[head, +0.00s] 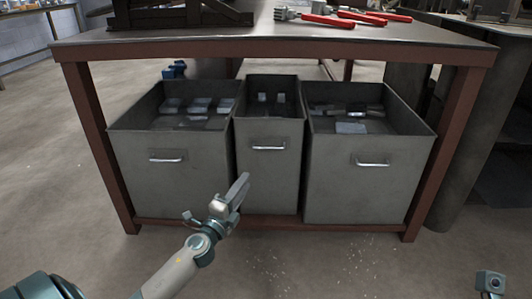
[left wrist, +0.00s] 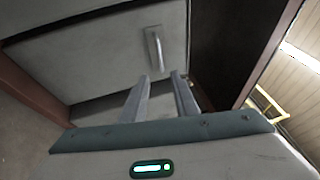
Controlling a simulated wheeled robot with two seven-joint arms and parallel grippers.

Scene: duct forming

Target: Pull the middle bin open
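The middle bin (head: 270,178) is a narrow grey open-topped box under the table, between two wider bins, with a metal bar handle (head: 268,148) on its front. It looks closed, its front about level with its neighbours. My left gripper (head: 243,182) is in front of the bin, below and left of the handle. In the left wrist view the gripper's two fingers (left wrist: 162,78) are apart and empty. A bar handle (left wrist: 154,48) on a grey front, apparently the middle bin's, lies just beyond the fingertips. A small part of my right arm shows at the lower right; its fingers cannot be made out.
The left bin (head: 168,185) and right bin (head: 365,190) hold grey pieces. The table (head: 250,42) has red-brown legs and a low rail (head: 325,228). Red-handled tools (head: 315,18) lie on top.

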